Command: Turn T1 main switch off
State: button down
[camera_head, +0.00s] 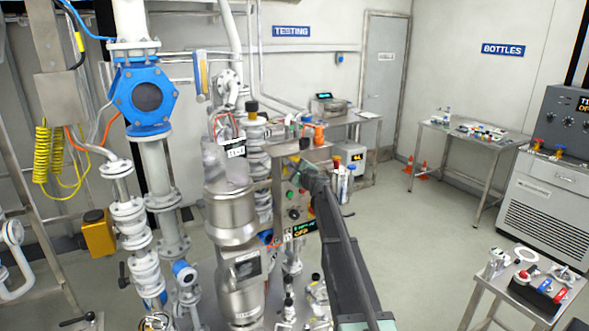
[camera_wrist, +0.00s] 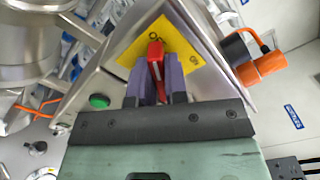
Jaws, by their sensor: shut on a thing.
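The main switch is a red handle (camera_wrist: 156,58) on a yellow plate (camera_wrist: 186,62) in the wrist view. The plate is fixed to a sloping corner of a metal control box (camera_wrist: 118,80). My gripper (camera_wrist: 160,76) has its two purple fingers on either side of the red handle, shut on it. The plate's lettering is partly hidden and hard to read. In the head view my gripper (camera_head: 303,168) is at the upper part of the control panel (camera_head: 284,209) and hides the switch. A small display (camera_head: 303,230) with green and orange text sits low on the panel.
A green button (camera_wrist: 99,101) is on the box left of my fingers. An orange and black connector (camera_wrist: 256,62) sticks out at right. Metal vessels (camera_head: 231,215) and pipes stand close left of the panel. The floor (camera_head: 420,235) to the right is clear.

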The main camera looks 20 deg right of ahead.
jog(key=n, duration=0.6)
jog(key=shift+s+a+f+n, duration=0.1)
jog(key=shift+f+n, duration=0.1)
jog(key=shift+n, duration=0.1)
dwell(0.4)
jog(key=c, duration=1.1)
grip_release()
jog(key=shift+c, duration=0.2)
jog(key=s+d, duration=0.1)
jog(key=s, duration=0.9)
jog(key=shift+s+d, duration=0.3)
jog(key=shift+d, duration=0.05)
